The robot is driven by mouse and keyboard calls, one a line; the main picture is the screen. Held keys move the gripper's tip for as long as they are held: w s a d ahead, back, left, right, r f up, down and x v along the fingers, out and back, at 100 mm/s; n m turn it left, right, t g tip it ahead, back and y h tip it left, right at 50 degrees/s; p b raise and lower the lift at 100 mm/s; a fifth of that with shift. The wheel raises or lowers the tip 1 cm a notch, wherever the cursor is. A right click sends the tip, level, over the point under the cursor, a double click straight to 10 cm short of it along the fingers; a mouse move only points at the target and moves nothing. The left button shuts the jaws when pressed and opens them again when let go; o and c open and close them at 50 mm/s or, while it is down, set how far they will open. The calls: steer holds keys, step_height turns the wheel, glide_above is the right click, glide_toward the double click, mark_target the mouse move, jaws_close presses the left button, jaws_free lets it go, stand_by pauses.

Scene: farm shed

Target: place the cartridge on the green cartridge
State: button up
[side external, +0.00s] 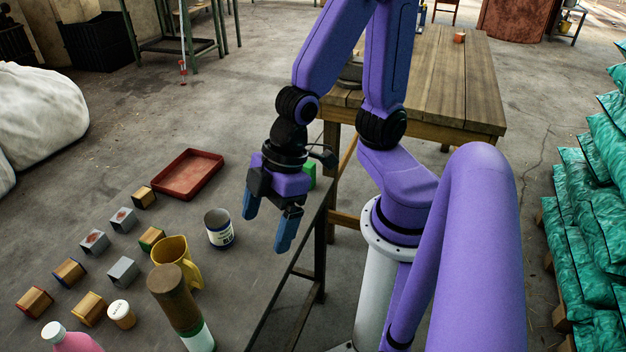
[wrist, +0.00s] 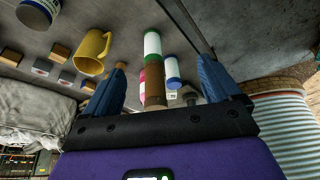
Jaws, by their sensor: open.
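Several small blocks that could be cartridges lie on the grey table (side external: 255,285). A tan block with green edges (side external: 151,238) is the likely green cartridge; it lies beside the yellow mug. Other tan blocks have a red edge (side external: 34,302), a blue edge (side external: 69,272) and a yellowish edge (side external: 90,308). Plain grey blocks include one by the mug (side external: 123,271). I cannot tell which block is the cartridge to place. My gripper (side external: 268,222) is open and empty above the table's right edge, right of the blocks. Its two blue fingers also show in the wrist view (wrist: 162,82).
The yellow mug (side external: 177,258), blue-white can (side external: 219,229), tall brown cylinder (side external: 175,298) and pink bottle (side external: 70,340) stand between or near the blocks and my gripper. A red tray (side external: 188,153) lies at the back. A green object (side external: 309,174) shows partly behind my gripper.

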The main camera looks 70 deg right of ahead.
steer(key=s+d+r+g+h, duration=0.1)
steer(key=s+d+r+h, duration=0.2)
steer(key=s+d, duration=0.2)
steer(key=d, duration=0.3)
steer(key=shift+r+g, duration=0.35)
steer(key=shift+g, duration=0.05)
